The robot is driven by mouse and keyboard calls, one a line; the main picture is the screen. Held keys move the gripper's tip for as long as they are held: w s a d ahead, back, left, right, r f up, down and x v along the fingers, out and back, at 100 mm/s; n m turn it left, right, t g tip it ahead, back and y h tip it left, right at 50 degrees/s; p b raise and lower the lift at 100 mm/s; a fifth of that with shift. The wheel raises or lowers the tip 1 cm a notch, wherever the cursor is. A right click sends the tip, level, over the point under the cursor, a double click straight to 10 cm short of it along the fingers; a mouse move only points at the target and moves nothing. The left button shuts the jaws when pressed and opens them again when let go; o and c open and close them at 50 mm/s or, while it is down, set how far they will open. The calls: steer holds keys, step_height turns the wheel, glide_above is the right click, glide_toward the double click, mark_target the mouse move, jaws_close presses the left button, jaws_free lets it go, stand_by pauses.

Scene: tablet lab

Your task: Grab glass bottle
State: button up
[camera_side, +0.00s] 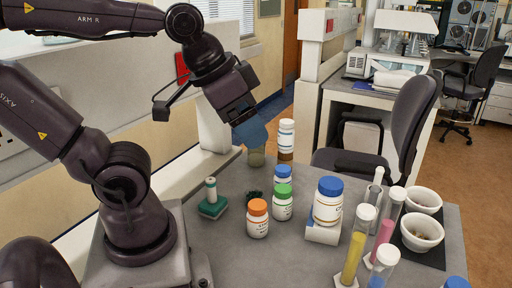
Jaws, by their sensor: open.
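My gripper (250,135) hangs at the end of the arm over the far side of the grey table, with its blue fingers pointing down. It is open. A small clear, glass-like bottle (256,158) with pale contents stands right below the fingers, its upper part hidden by them. I cannot tell whether the fingers touch it. A taller brown bottle (286,155) with a white label and white cap stands just to the right of the fingers. Which of these two is the glass bottle is not clear from this view.
White bottles with blue (282,174), green (283,206) and orange (257,222) caps stand nearer. A larger blue-capped bottle (328,205) rests on a white block. Filled tubes (357,250) and white bowls (422,233) stand at right. A green block (212,208) sits at left.

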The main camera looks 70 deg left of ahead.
step_height(320, 180, up, 6)
steer(key=w+a+f+m+y, duration=0.1)
steer(key=w+a+f+m, duration=0.1)
steer(key=w+a+f, duration=0.85)
steer(key=s+a+f+m+g+y, duration=0.1)
steer(key=a+f+m+y, duration=0.2)
steer(key=a, duration=0.5)
steer(key=a+f+m+g+y, duration=0.1)
steer(key=a+f+m+y, duration=0.1)
steer(key=a+f, duration=0.35)
steer(key=s+a+r+m+y, duration=0.2)
steer(key=a+r+m+y, duration=0.35)
steer(key=a, duration=0.45)
step_height(320, 180, up, 12)
steer(key=w+a+m+t+y, duration=0.15)
steer(key=m+t+y, duration=0.3)
steer(key=m, duration=0.55)
step_height(320, 180, down, 28)
steer(key=r, duration=0.1)
steer(key=shift+m, duration=0.35)
steer(key=x, duration=0.8)
steer(key=w+f+x, duration=0.1)
steer(key=x, duration=0.3)
steer(key=shift+d+f, duration=0.1)
steer(key=shift+d, duration=0.15)
